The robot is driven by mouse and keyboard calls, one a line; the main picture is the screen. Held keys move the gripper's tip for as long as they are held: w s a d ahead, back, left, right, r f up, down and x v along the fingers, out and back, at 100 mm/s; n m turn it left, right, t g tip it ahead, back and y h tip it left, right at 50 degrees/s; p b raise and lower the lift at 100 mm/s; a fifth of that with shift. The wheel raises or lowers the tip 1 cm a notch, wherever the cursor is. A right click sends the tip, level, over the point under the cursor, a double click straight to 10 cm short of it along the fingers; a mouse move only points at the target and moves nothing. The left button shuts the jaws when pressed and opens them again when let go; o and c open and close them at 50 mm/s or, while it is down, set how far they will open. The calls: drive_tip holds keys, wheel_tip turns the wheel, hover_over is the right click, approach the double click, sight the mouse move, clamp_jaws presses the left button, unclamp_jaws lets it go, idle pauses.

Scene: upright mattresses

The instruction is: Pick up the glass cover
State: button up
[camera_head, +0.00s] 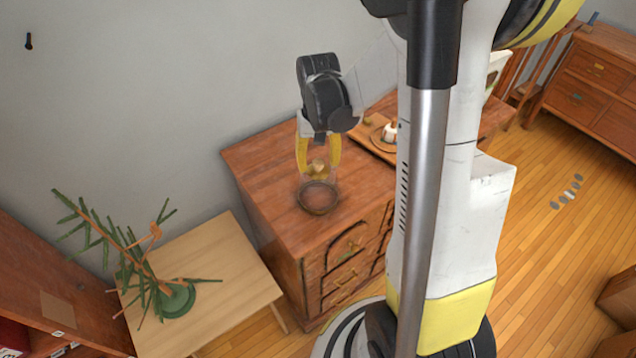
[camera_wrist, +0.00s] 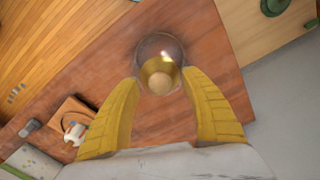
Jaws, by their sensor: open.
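The glass cover (camera_head: 318,197) is a clear dome with a dark round rim. It stands on the wooden dresser near its left end. A small tan, rounded thing shows through the glass; I cannot tell whether it is a knob or something inside. My gripper (camera_head: 319,171) points down over the cover with its two yellow fingers apart. In the wrist view the glass cover (camera_wrist: 160,48) lies at and just beyond the open fingertips (camera_wrist: 160,76), centred between them. The fingers look close to the glass, but contact cannot be told.
The dresser top (camera_head: 262,160) is clear around the cover. A wooden tray (camera_wrist: 94,108) with a small white item (camera_wrist: 74,132) lies farther along it. A light wood table (camera_head: 222,255) with a green potted plant (camera_head: 176,299) stands at left. A wall is behind.

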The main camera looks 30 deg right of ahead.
clamp_jaws()
drive_tip(key=shift+r, duration=0.15)
